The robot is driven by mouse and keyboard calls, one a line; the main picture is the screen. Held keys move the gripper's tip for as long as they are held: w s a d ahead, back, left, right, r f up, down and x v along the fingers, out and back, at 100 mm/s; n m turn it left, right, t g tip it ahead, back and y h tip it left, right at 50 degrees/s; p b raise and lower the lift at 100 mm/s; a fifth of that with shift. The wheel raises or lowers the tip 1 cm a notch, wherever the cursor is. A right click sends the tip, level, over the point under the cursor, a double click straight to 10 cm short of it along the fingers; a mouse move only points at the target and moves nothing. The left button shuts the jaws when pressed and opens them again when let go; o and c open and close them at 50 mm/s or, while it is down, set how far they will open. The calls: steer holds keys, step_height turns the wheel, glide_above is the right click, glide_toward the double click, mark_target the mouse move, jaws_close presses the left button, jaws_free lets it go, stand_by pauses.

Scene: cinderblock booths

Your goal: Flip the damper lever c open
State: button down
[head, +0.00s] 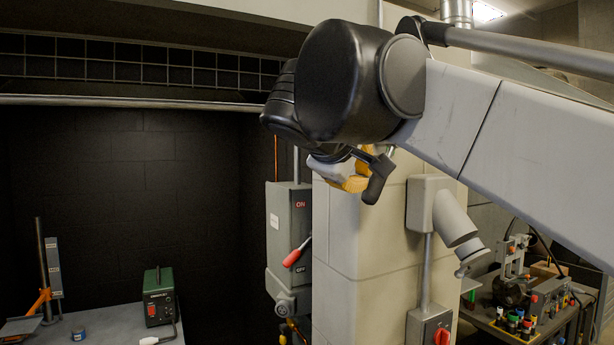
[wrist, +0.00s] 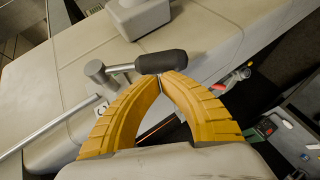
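The damper lever has a black grip (wrist: 161,62) on a short metal arm from a grey pivot (wrist: 97,70). In the wrist view the grip lies crosswise at my fingertips. A small pale tag with a dark mark (wrist: 101,107) is below the pivot; I cannot read it surely. My gripper (wrist: 160,82) has yellow fingers that curve together, their tips meeting right at the grip and partly hidden by it. Nothing shows clasped between them; contact with the grip cannot be told. In the head view the grip (head: 377,180) hangs beside my gripper (head: 357,182), partly hidden by my wrist.
A pale block pillar (head: 337,240) stands behind the lever. Left of it is a grey switch box (head: 289,235) with a red-tipped handle. A green box (head: 158,297) stands on a table in the dark booth.

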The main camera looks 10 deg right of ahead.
mark_target(378, 192)
steer(key=shift+d+f+h+b, duration=0.2)
steer(key=shift+f+h+b, duration=0.1)
steer(key=shift+b, duration=0.15)
steer(key=shift+w+d+f+n+t+h+b, duration=0.25)
steer(key=shift+d+f+n+t+h+b, duration=0.45)
steer(key=shift+b, duration=0.4)
steer(key=shift+w+d+f+n+t+h+b, duration=0.15)
steer(key=shift+d+f+n+t+h+b, duration=0.2)
steer(key=shift+d+t+b, duration=0.2)
steer(key=shift+w+d+f+n+t+h+b, duration=0.15)
steer(key=shift+d+f+n+t+h+b, duration=0.2)
steer(key=shift+b, duration=0.3)
steer(key=shift+w+d+n+t+h+b, duration=0.3)
steer(key=shift+d+n+t, duration=0.3)
steer(key=shift+d, duration=0.25)
steer(key=shift+w+d+n+t+h+b, duration=0.3)
steer(key=shift+d+n+t+b, duration=0.25)
steer(key=shift+d, duration=0.25)
steer(key=shift+w+d+n+t+h+b, duration=0.25)
steer(key=shift+d+n+t, duration=0.2)
steer(key=shift+d+t, duration=0.3)
steer(key=shift+d, duration=0.2)
steer(key=shift+a+f, duration=0.1)
